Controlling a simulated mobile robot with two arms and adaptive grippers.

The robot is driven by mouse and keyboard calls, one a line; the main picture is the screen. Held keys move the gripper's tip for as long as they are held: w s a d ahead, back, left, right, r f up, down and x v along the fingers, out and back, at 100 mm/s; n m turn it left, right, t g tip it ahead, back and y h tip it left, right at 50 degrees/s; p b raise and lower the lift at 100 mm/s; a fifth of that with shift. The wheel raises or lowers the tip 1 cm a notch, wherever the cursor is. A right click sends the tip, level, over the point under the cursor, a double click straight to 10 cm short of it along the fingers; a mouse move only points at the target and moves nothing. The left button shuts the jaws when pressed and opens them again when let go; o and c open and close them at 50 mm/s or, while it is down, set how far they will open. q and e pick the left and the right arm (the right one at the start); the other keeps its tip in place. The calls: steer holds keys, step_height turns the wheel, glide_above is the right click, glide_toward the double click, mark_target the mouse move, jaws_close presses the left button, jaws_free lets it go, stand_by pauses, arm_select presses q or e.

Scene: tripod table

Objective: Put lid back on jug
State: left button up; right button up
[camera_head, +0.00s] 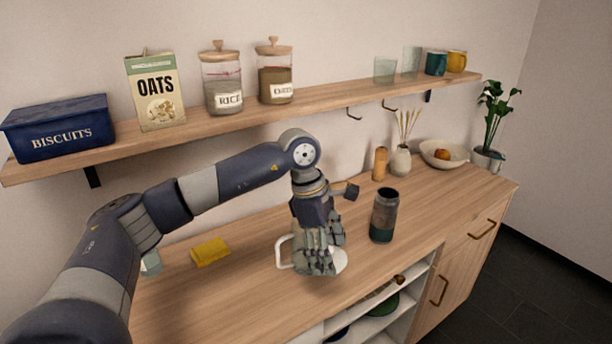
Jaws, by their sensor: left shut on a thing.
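A white jug (282,254) stands on the wooden counter in the head view. Its handle points left, and most of its body is hidden behind my left gripper. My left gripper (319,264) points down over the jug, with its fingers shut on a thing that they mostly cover. I take this to be the lid, as no loose lid shows elsewhere. A rounded white edge shows just right of the fingers; I cannot tell whether it belongs to lid or jug. Contact between lid and jug is hidden. My right gripper is not in view.
A dark flask (384,216) stands close to the right of the gripper. A yellow cloth or sponge (210,251) lies left on the counter (225,300). A brown mill (380,164), reed vase (400,160) and bowl (452,158) stand behind. A loaded shelf (205,128) runs above.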

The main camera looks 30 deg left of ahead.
arm_select(q)
steer(key=w+a+r+n+t+y+p, duration=0.1)
steer(key=w+a+r+n+y+p, duration=0.1)
steer(key=w+a+r+n, duration=0.4)
steer(key=w+a+r+n+t+y+p, duration=0.15)
steer(key=a+n, duration=0.25)
steer(key=n, duration=0.5)
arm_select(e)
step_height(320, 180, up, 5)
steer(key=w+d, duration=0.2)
arm_select(q)
step_height(320, 180, down, 6)
steer(key=b, duration=0.3)
steer(key=shift+a+b, duration=0.15)
steer(key=shift+b, duration=0.15)
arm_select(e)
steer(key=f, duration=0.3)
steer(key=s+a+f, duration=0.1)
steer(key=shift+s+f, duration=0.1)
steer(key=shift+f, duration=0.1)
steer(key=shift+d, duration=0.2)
arm_select(q)
steer(key=shift+r, duration=0.15)
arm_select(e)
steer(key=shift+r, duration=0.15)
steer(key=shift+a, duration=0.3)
